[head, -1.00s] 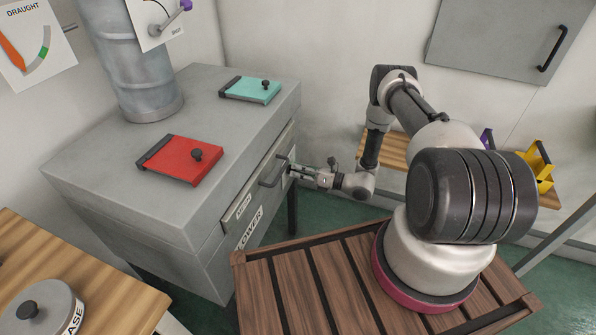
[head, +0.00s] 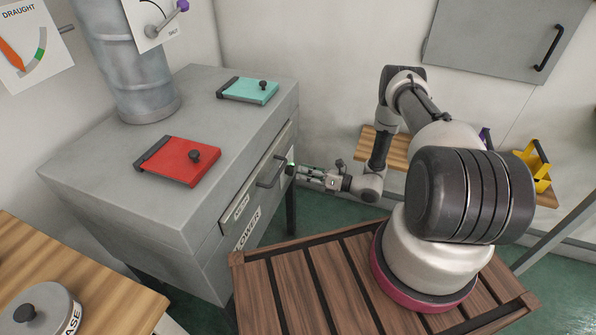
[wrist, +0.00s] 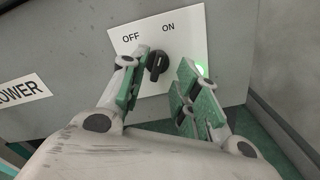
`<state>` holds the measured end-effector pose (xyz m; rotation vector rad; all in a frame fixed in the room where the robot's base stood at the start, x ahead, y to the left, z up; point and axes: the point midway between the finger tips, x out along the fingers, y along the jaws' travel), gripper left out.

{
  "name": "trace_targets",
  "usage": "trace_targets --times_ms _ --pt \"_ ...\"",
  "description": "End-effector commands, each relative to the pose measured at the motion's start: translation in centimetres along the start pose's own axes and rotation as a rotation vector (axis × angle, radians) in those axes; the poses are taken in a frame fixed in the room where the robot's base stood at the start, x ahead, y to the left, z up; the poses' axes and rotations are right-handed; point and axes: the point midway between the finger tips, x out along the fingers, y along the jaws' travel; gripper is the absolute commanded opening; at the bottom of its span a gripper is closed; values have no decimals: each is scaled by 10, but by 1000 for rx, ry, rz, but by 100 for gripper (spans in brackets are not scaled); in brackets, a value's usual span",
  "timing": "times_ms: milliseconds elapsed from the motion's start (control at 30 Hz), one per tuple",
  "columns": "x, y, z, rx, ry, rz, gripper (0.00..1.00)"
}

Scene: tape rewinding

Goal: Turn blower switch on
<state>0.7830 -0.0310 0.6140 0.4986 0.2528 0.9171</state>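The blower switch is a small black knob (wrist: 157,63) on a white OFF/ON plate (wrist: 122,38) in the wrist view. The knob is tilted, its upper end leaning right toward ON. A green light (wrist: 201,70) glows on the plate beside the right finger; its glow also shows in the head view (head: 291,163). My gripper (wrist: 163,82) is open and holds nothing. Its left finger is near the knob, overlapping its left edge in view; I cannot tell whether they touch. The right finger is apart from the knob. In the head view my gripper (head: 297,172) is just off the cabinet's front.
The grey cabinet (head: 75,185) carries a dark drawer handle (head: 270,177) close left of my gripper. A BLOWER label (wrist: 22,91) is left of the switch plate. Red (head: 175,165) and teal (head: 245,91) lids lie on top. Free floor shows right of the cabinet.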

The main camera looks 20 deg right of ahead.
Motion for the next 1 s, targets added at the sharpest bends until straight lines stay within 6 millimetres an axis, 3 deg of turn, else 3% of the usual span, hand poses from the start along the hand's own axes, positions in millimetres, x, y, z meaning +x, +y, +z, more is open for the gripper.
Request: trace_targets --times_ms 200,400,1000 --pt "-51 -2 1 2 -4 -5 31" --pt "-80 -2 1 1 -3 -3 31" --pt "-87 -1 1 -3 -2 -1 31"
